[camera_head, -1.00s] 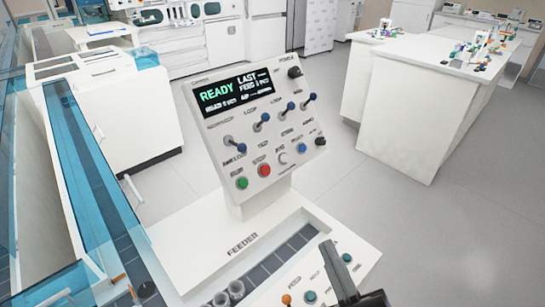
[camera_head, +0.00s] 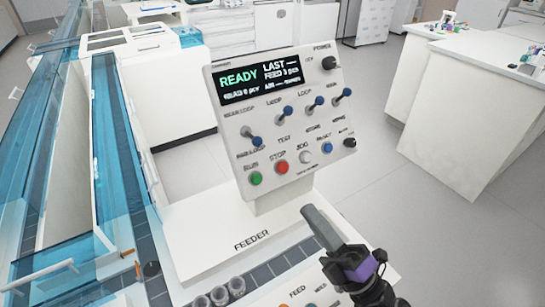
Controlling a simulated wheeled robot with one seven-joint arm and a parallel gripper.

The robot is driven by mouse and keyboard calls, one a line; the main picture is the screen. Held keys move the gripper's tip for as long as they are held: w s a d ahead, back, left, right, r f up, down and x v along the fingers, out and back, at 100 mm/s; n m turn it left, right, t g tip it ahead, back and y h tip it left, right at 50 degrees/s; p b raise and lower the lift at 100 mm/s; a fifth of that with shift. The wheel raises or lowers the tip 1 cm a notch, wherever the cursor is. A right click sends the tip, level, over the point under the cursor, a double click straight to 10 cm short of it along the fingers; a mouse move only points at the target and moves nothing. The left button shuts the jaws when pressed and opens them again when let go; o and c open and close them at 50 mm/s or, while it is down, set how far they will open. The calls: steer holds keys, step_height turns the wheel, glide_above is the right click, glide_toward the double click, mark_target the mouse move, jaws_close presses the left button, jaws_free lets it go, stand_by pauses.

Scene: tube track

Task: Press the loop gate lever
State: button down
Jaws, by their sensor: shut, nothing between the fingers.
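A white control panel (camera_head: 290,185) stands upright in the middle of the view, with a lit screen (camera_head: 260,80) reading READY.
Green (camera_head: 255,178) and red (camera_head: 282,167) buttons sit low on the panel. The feeder (camera_head: 215,235) with several tubes (camera_head: 219,296) lies below. A blue transparent track (camera_head: 125,150) runs along the left. Open floor (camera_head: 400,220) and a white bench (camera_head: 470,115) lie right.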

steer(key=p, duration=0.3)
glide_toward(252, 137)
steer(key=x, duration=0.4)
steer(key=shift+s+r, duration=0.1)
steer(key=shift+r, duration=0.3)
steer(key=shift+r, duration=0.1)
